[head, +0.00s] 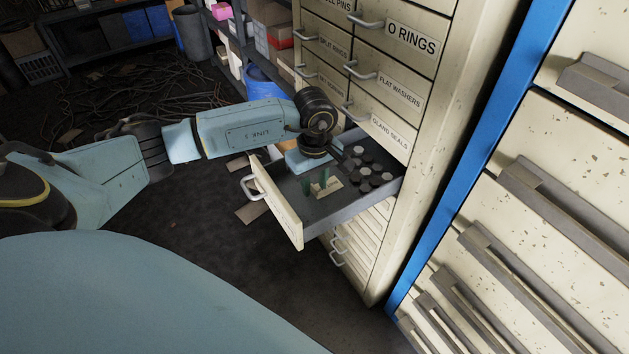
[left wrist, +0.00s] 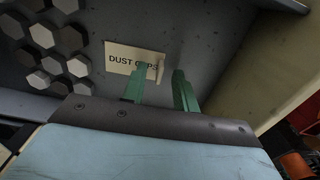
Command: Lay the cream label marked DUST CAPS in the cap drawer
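The cream label marked DUST CAPS (left wrist: 120,59) appears to lie flat on the grey floor of the pulled-out cap drawer (head: 281,206). It also shows in the head view (head: 333,187). A small cream tab stands up at its right end in the left wrist view. My left gripper (left wrist: 163,75) reaches down into the drawer (head: 316,180). Its green fingers are apart, with the tab in the gap between them; one finger covers part of the lettering. My right gripper is out of view.
Several dark and grey hexagonal caps (head: 372,170) lie in the drawer beside the label. Closed cream drawers rise above, one marked GLAND SEALS (head: 389,133). A blue post (head: 477,150) and another drawer cabinet stand at right. Cables litter the floor at left.

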